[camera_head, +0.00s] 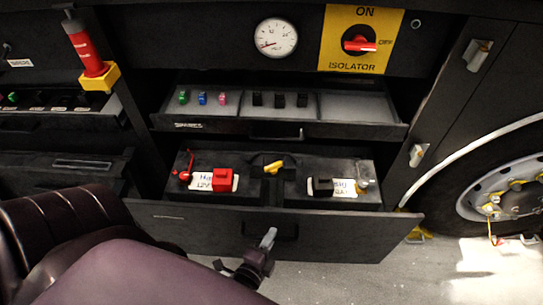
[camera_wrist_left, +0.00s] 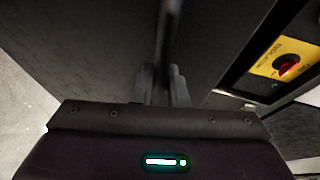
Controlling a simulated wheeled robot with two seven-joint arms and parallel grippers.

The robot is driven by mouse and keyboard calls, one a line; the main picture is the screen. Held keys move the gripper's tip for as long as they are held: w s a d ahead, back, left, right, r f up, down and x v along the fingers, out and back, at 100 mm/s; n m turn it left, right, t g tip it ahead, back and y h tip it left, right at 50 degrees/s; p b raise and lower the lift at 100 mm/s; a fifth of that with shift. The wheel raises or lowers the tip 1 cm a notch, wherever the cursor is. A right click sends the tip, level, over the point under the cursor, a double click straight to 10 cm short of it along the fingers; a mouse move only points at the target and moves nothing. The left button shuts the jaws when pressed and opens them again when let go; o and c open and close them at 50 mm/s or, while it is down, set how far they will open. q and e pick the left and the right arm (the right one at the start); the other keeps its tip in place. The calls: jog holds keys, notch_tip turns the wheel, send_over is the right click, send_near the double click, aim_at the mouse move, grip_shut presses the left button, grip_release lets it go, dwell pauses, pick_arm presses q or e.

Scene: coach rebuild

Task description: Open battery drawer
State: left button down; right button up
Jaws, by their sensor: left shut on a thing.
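The battery drawer (camera_head: 340,232) is the wide dark lower drawer in the head view. It stands pulled out, so its inside shows from above. In it are a battery with a red terminal cover (camera_head: 222,180), one with a black cover (camera_head: 322,186), and a yellow part (camera_head: 274,168) between them. My left gripper (camera_head: 268,240) is at the middle of the drawer front, shut on the drawer handle (camera_head: 286,231). In the left wrist view, the fingers (camera_wrist_left: 163,85) close around a thin dark bar; the grip is dim there. My right gripper is not in view.
Above is a shallower open drawer (camera_head: 350,106) with small coloured parts. A gauge (camera_head: 276,38) and a yellow isolator panel (camera_head: 335,60) with a red switch are higher up. A wheel (camera_head: 510,190) stands at right. Grey floor (camera_head: 330,284) lies in front.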

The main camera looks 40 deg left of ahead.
pick_arm(q)
jog(key=s+d+p, duration=0.1)
jog(key=s+d, duration=0.4)
jog(key=s, duration=0.3)
jog(key=shift+s, duration=0.25)
jog(key=shift+f, duration=0.1)
jog(key=c, duration=1.5)
grip_release()
jog(key=shift+w, duration=0.15)
jog(key=shift+o, duration=0.2)
